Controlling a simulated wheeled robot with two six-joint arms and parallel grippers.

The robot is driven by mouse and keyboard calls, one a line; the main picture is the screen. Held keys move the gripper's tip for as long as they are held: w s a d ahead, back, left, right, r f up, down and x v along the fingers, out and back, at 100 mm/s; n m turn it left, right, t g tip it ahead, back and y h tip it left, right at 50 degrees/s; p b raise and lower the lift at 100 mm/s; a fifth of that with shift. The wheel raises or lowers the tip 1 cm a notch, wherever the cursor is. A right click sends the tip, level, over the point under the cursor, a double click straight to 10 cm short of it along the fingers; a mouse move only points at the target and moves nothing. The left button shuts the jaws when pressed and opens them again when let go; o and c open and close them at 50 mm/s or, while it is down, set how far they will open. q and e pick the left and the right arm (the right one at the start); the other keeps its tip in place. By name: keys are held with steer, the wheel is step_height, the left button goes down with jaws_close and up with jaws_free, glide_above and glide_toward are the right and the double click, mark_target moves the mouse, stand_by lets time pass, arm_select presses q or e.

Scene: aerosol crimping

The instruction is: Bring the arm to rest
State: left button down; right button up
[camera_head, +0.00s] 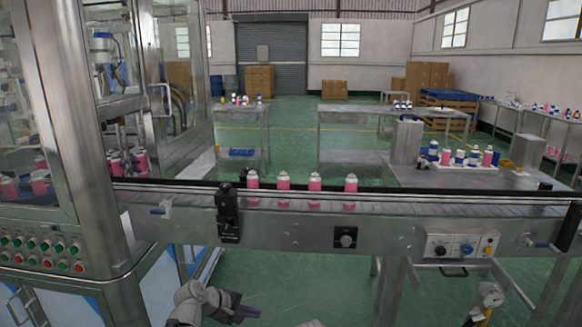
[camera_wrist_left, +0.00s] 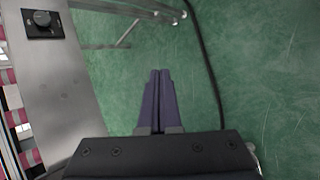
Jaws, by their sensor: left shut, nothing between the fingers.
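My left gripper (camera_head: 255,312) is low at the bottom of the head view, in front of the conveyor and below its belt. Its two dark fingers lie together, shut and empty; they also show side by side in the left wrist view (camera_wrist_left: 158,72), over the green floor. No can is touching it. My right gripper is not in view.
The steel conveyor (camera_head: 395,226) crosses the head view, with several pink cans (camera_head: 283,181) upright on its belt. A glazed machine (camera_head: 75,130) with buttons stands at left. A control box (camera_head: 461,246) hangs on the conveyor's front at right. Green floor is clear around my fingers.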

arm_select(q)
steer(key=s+d+f+m+g+y, duration=0.35)
steer(key=s+m, duration=0.35)
steer(key=s, duration=0.3)
steer(key=s+d+f+m+g+y, duration=0.2)
steer(key=s+f+m+y, duration=0.15)
steer(key=s+m, duration=0.55)
step_height(320, 180, up, 15)
steer(key=s+y+p, duration=0.1)
steer(key=p, duration=1.3)
steer(key=shift+s+a+f, duration=0.15)
steer(key=shift+s+a, duration=0.2)
steer(key=shift+s, duration=0.05)
